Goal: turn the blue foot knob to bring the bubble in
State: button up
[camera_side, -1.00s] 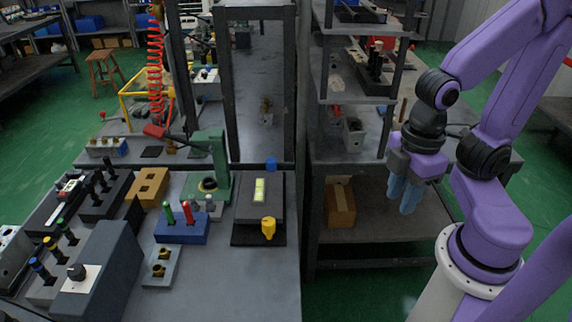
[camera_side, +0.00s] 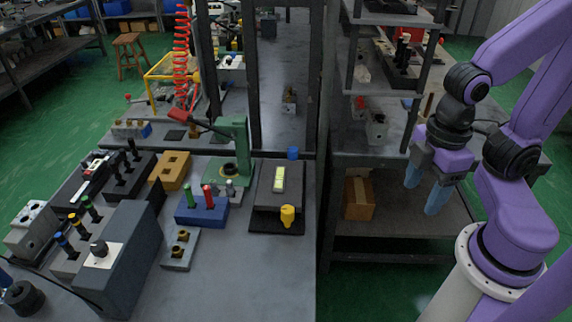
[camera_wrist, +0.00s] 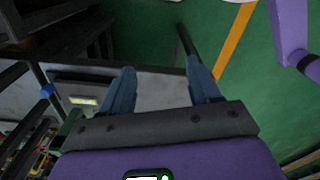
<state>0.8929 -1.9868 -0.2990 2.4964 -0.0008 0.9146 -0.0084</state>
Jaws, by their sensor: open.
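The blue foot knob (camera_side: 293,153) sits at the far right corner of a dark levelling plate (camera_side: 265,190) on the bench; it also shows at the left of the wrist view (camera_wrist: 47,90). A yellow foot knob (camera_side: 288,215) stands at the plate's near edge. A pale yellow-green bubble vial (camera_side: 279,179) lies on the plate, and it shows in the wrist view (camera_wrist: 84,101). The bubble itself is too small to make out. My gripper (camera_side: 425,188) is open and empty, well to the right of the plate, beyond the bench edge. Its blue fingers (camera_wrist: 158,92) are apart in the wrist view.
A blue block with green and red pegs (camera_side: 201,209), a green press (camera_side: 232,150) and a grey control box (camera_side: 118,258) stand left of the plate. Dark posts rise behind it. A shelf rack with a cardboard box (camera_side: 360,197) stands between bench and arm.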

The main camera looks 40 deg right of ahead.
jog(key=w+a+n+t+h, duration=0.1)
jog(key=w+a+n, duration=0.15)
jog(key=w, duration=0.85)
jog(key=w+a+n+h, duration=0.1)
jog(key=w+a+n, duration=0.15)
jog(key=w, duration=0.75)
jog(key=n+h, duration=0.3)
jog(key=n, duration=0.1)
send_over(292, 149)
jog(key=s+a, duration=0.2)
jog(key=a, duration=0.4)
notch_tip(292, 149, down, 4)
jog(key=x, duration=1.7)
jog(key=shift+w+a+f, duration=0.15)
jog(key=shift+a, duration=0.05)
jog(key=c, duration=1)
jog(key=m+g, duration=0.1)
jog(key=m, duration=0.1)
jog(key=m+g, duration=0.1)
jog(key=m, duration=0.2)
jog(key=shift+m, duration=0.3)
jog(key=shift+c, duration=0.2)
